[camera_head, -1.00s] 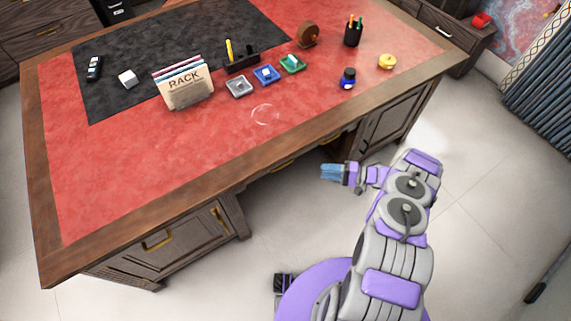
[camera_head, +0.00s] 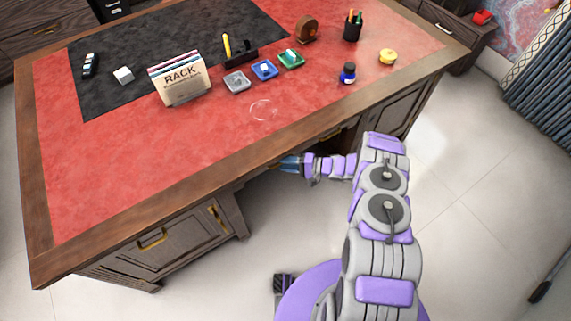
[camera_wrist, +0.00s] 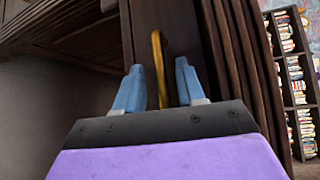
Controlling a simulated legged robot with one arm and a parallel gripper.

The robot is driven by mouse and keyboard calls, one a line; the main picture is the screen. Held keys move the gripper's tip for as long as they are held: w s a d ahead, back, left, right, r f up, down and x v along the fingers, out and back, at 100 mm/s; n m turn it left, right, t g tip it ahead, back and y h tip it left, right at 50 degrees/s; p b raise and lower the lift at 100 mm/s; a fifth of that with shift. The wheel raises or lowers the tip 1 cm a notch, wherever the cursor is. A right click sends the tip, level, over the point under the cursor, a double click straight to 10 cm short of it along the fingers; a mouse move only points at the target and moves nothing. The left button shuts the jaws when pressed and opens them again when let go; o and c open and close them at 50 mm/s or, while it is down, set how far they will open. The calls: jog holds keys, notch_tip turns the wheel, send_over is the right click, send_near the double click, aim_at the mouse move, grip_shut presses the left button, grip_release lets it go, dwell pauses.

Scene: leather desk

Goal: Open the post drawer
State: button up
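The desk (camera_head: 30,190) has a wooden frame and a red leather top. A brass handle (camera_wrist: 158,65) on a dark wood drawer front (camera_wrist: 185,18) shows in the wrist view, between and beyond my blue fingertips. My gripper (camera_wrist: 157,85) is open, one finger on each side of the handle, not visibly closed on it. In the head view my gripper (camera_head: 287,163) is at the desk's front edge, right of the left pedestal; the edge and my fingers hide most of that handle. The drawer front looks shut. I cannot read any label on it.
The left pedestal has a drawer with a brass handle (camera_head: 152,239). A card rack (camera_head: 183,90), small trays, an ink bottle (camera_head: 348,73) and a pen cup (camera_head: 353,26) stand on the desk. A bookshelf (camera_wrist: 296,85) shows in the wrist view.

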jog(key=shift+a, duration=0.4)
jog(key=shift+d, duration=0.1)
grip_shut()
